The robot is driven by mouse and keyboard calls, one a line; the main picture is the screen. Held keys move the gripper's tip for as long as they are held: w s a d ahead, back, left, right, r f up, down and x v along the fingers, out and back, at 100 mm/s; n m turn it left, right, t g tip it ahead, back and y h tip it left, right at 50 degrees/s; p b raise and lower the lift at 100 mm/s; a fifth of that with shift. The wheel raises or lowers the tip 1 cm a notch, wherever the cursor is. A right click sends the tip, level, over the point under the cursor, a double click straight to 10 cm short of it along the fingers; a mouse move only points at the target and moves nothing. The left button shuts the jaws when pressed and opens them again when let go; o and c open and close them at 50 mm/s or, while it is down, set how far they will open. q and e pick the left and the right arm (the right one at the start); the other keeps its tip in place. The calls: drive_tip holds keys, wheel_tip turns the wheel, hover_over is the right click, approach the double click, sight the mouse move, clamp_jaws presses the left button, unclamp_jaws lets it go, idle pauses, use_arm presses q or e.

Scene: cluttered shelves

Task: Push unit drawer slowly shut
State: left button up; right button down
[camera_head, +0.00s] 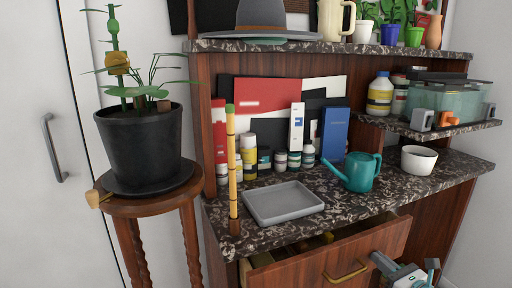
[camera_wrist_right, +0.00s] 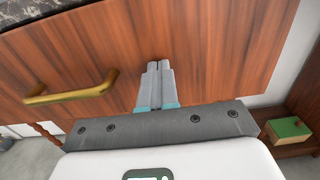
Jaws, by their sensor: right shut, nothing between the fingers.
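The unit drawer (camera_head: 300,268) is a reddish-brown wooden drawer under the speckled stone counter. It stands partly open, and a dark gap with a few items inside shows behind its front. Its brass handle (camera_head: 346,272) is at the lower middle; the handle also shows in the wrist view (camera_wrist_right: 70,95), left of my fingers. My right gripper (camera_head: 377,258) is shut and empty at the right part of the drawer front. In the wrist view its fingertips (camera_wrist_right: 158,66) point at the wood, right of the handle; they look close to or touching it. My left gripper is not in view.
The counter (camera_head: 340,212) holds a grey tray (camera_head: 284,202), a teal watering can (camera_head: 358,172), a white bowl (camera_head: 418,160) and several bottles. A potted plant (camera_head: 142,145) stands on a wooden stool at left.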

sight(368, 250)
drive_tip(key=shift+b+x, duration=0.3)
drive_tip(key=shift+x, duration=3.95)
drive_tip(key=shift+b+v, duration=0.55)
drive_tip(key=shift+v, duration=1.3)
drive_tip(key=v, duration=0.3)
drive_tip(key=shift+s+d+b, duration=0.1)
drive_tip(key=shift+s+b, duration=0.2)
